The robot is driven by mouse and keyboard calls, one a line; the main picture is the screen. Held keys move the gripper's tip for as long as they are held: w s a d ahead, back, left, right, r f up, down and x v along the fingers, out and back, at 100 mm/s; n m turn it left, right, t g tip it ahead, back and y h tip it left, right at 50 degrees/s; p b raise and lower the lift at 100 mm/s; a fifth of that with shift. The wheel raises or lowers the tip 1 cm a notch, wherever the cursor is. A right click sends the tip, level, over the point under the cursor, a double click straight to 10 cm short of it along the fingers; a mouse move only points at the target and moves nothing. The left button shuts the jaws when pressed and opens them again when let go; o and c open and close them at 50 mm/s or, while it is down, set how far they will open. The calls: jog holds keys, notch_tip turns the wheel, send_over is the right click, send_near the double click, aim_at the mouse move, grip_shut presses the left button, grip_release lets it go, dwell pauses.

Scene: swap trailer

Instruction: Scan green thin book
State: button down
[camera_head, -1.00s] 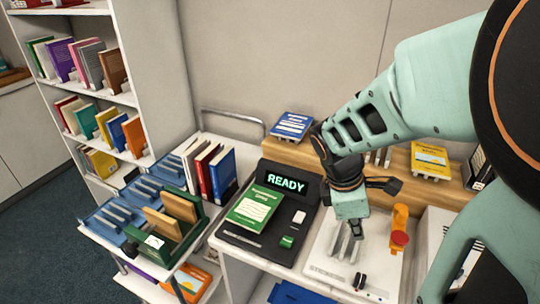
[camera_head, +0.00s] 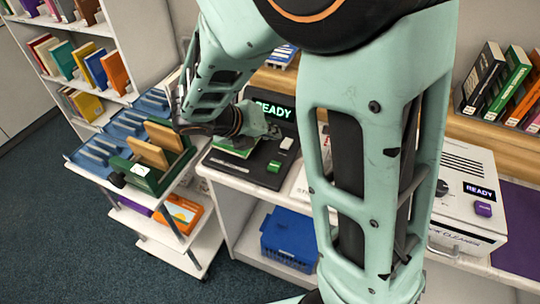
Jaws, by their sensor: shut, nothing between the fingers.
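The green thin book (camera_head: 233,149) lies flat on the black scanner (camera_head: 262,178). The scanner's screen (camera_head: 275,109) reads READY in green letters, partly covered by my arm. A white button (camera_head: 287,143) and a green button (camera_head: 274,166) sit on the scanner's right side. My gripper (camera_head: 274,131) is shut and empty. It shows above the scanner, just left of and behind the white button; I cannot tell whether it touches anything.
A cart with blue slotted trays (camera_head: 97,150) and a green holder (camera_head: 133,174) stands at left. A blue crate (camera_head: 289,238) is on the shelf below. A white machine (camera_head: 465,190) reading READY and a book rack (camera_head: 499,118) are at right. My arm hides the counter's middle.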

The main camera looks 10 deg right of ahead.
aim_at(272, 166)
notch_tip(272, 166, down, 8)
jog(key=b, duration=0.7)
jog(key=shift+b, duration=0.35)
jog(key=shift+f, duration=0.4)
dwell(0.8)
jog(key=shift+f+b, duration=0.3)
jog(key=shift+f, duration=0.15)
jog(key=shift+f, duration=0.45)
dwell(0.5)
jog(key=shift+r, duration=0.1)
jog(key=shift+r+p, duration=0.8)
jog(key=shift+r, duration=0.1)
